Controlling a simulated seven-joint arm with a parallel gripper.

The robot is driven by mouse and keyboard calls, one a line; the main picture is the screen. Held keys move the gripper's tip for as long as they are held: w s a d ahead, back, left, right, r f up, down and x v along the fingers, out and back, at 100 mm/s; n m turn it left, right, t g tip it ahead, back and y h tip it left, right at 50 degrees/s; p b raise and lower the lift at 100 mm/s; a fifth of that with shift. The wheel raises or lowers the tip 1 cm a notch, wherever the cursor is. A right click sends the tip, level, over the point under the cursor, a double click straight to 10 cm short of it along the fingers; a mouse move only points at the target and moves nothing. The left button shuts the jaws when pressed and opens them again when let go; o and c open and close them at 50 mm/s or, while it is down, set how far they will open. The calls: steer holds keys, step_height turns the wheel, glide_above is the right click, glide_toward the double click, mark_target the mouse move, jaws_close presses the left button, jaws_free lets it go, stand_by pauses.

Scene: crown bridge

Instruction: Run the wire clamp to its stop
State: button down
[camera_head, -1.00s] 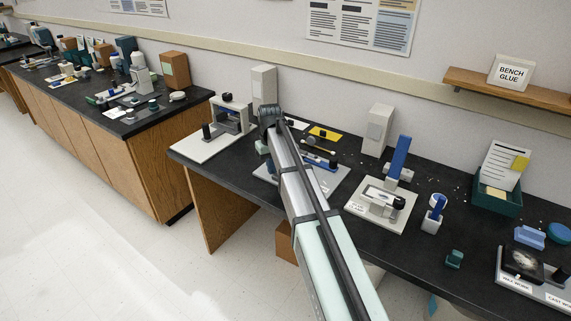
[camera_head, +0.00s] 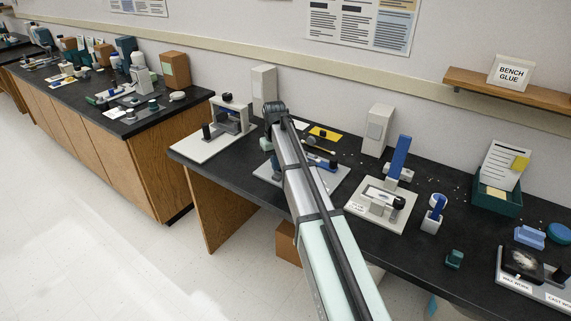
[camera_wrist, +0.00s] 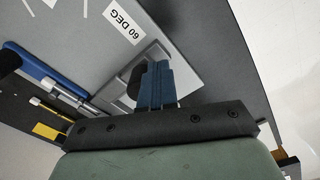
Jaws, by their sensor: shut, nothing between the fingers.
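My gripper (camera_wrist: 157,86) shows in the wrist view as two blue fingers pressed together, with nothing between them. It also shows low beside my arm in the head view (camera_head: 277,172). The fingers are right beside a dark rounded knob (camera_wrist: 134,82) on a pale grey block; I cannot tell whether they touch it. The block is at the edge of a grey board (camera_wrist: 178,42) labelled "60 DEG". A blue bar (camera_wrist: 48,72) with a black end lies across this board. I cannot tell for sure which part is the wire clamp. My arm hides much of the board in the head view.
A white-based fixture (camera_head: 232,110) stands left of my arm. Another fixture with an upright blue lever (camera_head: 399,155) stands right of it. Grey boxes (camera_head: 377,128) stand along the wall. The dark bench (camera_head: 330,213) has its front edge near my arm.

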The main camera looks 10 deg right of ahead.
steer(key=shift+w+d, duration=1.25)
steer(key=shift+w, duration=0.05)
steer(key=shift+s+a, duration=0.1)
steer(key=shift+s, duration=0.05)
steer(key=shift+s+a, duration=0.45)
steer(key=shift+r, duration=3.5)
